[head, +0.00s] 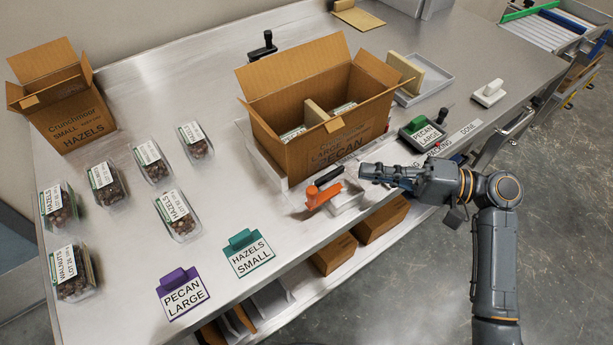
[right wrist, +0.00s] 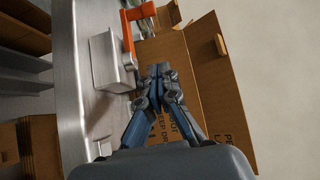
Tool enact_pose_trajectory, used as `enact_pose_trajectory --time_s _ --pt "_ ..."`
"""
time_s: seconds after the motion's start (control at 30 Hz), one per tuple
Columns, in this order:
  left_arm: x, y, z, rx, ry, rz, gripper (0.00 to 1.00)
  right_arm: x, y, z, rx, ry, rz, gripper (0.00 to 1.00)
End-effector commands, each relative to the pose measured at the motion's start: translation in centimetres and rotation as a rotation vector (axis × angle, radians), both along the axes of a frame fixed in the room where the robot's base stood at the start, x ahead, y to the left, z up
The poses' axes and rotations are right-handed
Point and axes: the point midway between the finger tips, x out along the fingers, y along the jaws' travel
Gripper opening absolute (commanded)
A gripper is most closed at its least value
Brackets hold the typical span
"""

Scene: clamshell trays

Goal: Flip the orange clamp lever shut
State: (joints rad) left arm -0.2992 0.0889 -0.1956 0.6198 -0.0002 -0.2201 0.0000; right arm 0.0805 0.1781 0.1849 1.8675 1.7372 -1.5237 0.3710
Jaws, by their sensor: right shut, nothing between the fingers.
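The orange clamp lever (head: 318,195) is at the front edge of the table, in front of the large open carton. It sits beside a pale metal block (head: 346,203). In the right wrist view the orange lever (right wrist: 128,36) rises beside the metal block (right wrist: 106,62), up and left of my fingers. A dark bar lies just behind the lever in the head view; how they join is unclear. My right gripper (head: 364,172) is shut and empty, to the right of the lever and apart from it. It also shows in the right wrist view (right wrist: 158,71). My left gripper is not in view.
The open PECAN carton (head: 290,135) stands close behind the lever, with flaps spread. HAZELS SMALL (head: 249,253) and PECAN LARGE (head: 183,294) cards lie front left. Several clamshells fill the left side.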

Motion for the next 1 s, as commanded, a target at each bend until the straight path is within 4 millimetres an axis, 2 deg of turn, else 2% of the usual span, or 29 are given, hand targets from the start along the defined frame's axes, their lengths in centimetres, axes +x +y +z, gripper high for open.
enact_pose_trajectory --time_s 0.2,0.37,0.53,0.87,1.0 --pt "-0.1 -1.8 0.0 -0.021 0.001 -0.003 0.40 0.0 0.0 0.0 -0.001 0.001 -0.001 0.00" --pt "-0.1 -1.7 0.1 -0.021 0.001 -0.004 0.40 0.1 0.6 0.0 0.001 0.001 0.000 0.00" --pt "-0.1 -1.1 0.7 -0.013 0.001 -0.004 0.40 0.5 3.0 0.3 0.004 0.000 0.001 0.00" --pt "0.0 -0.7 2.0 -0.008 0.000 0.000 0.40 1.8 9.9 0.3 0.003 0.001 0.001 0.00" --pt "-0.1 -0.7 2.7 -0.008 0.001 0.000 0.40 -0.4 9.6 0.1 0.000 0.005 -0.001 0.00"
